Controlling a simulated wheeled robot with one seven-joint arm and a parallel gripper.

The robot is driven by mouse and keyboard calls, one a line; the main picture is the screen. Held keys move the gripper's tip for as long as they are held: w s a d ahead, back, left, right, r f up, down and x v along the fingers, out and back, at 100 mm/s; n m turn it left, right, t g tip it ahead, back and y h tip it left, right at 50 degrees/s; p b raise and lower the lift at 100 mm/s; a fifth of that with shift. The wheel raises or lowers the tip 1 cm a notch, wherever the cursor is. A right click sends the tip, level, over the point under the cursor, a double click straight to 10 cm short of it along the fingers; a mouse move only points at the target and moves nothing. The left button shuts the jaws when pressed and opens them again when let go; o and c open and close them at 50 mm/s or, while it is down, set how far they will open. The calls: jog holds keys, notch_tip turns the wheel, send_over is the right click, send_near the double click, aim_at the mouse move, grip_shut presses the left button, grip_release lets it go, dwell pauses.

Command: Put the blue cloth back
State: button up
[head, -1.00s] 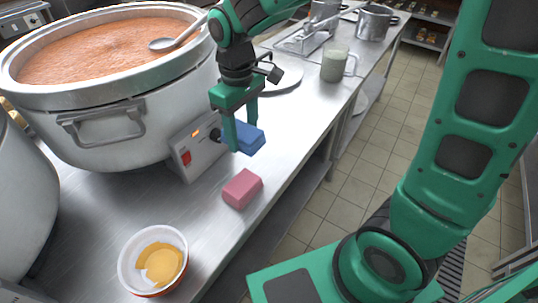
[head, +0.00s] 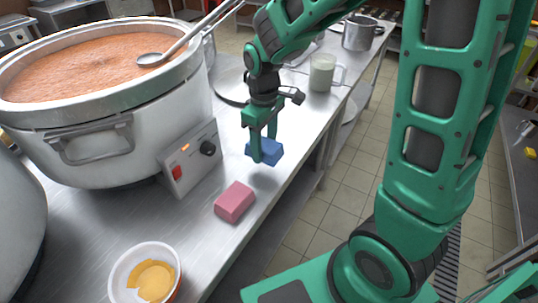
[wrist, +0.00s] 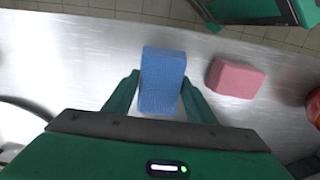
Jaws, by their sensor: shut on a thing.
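The blue cloth (head: 268,151) is a folded block held between the fingers of my gripper (head: 263,153). In the wrist view the blue cloth (wrist: 163,80) sits between the two green fingers (wrist: 160,97), which are shut on it. In the head view it appears a little above the steel counter, near the counter's right edge. A pink folded cloth (head: 234,202) lies on the counter in front of it, apart from it. The pink cloth also shows right of the blue one in the wrist view (wrist: 236,77).
A large pot of orange congee (head: 110,105) with a ladle and a control box (head: 190,160) stands left of my gripper. A bowl with yellow contents (head: 146,275) is at the front. A glass mug (head: 322,73) stands farther back. The counter (head: 205,235) is bare around the pink cloth.

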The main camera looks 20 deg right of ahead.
aim_at(271, 140)
jog(key=shift+w+d+f, duration=0.25)
jog(key=shift+d+f, duration=0.5)
jog(key=shift+d, duration=0.25)
jog(key=shift+f, duration=1.85)
jog(key=shift+f, duration=0.1)
jog(key=o, duration=1)
jog(key=shift+o, duration=0.2)
jog(key=shift+w, duration=0.1)
notch_tip(271, 140, up, 12)
jog(key=shift+r, duration=0.15)
